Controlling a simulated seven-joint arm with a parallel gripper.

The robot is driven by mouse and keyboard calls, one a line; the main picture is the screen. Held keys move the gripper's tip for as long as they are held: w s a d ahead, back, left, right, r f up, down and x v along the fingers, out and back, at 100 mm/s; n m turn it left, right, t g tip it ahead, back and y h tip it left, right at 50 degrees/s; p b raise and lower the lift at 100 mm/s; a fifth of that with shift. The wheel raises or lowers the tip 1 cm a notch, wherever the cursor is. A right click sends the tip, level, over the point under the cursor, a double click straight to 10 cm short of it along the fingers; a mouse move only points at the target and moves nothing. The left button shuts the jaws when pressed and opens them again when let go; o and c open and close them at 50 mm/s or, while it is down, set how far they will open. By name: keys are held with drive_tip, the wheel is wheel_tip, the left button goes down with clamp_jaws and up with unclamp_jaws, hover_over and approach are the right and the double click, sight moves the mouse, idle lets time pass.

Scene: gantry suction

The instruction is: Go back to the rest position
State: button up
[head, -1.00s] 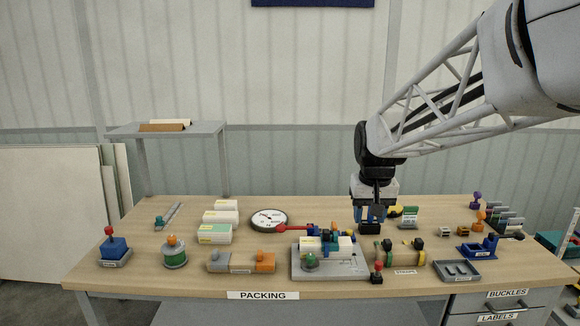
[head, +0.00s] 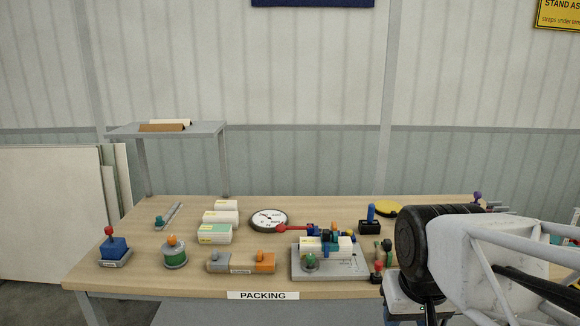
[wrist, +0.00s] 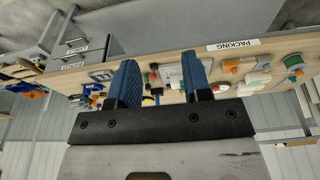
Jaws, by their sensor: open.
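My gripper (wrist: 165,82) shows in the wrist view with its two blue fingers apart and nothing between them. In the head view my arm fills the lower right, in front of the table's right part, and the fingertips are out of the picture. The packing table (head: 140,235) carries the task area. A blue-handled piece (head: 371,213) stands upright in a black holder at the table's middle right, apart from my arm.
A grey fixture plate (head: 330,275) holds several small parts. A round dial (head: 269,219), white-and-green boxes (head: 214,234), an orange-and-grey block (head: 241,263) and a red-knobbed blue block (head: 114,249) stand further left. My arm hides the table's right side.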

drive_tip(key=s, duration=0.1)
drive_tip(key=s+f, duration=0.1)
drive_tip(key=s, duration=0.1)
drive_tip(key=shift+s+f, duration=0.2)
drive_tip(key=shift+f, duration=0.1)
idle(1.1)
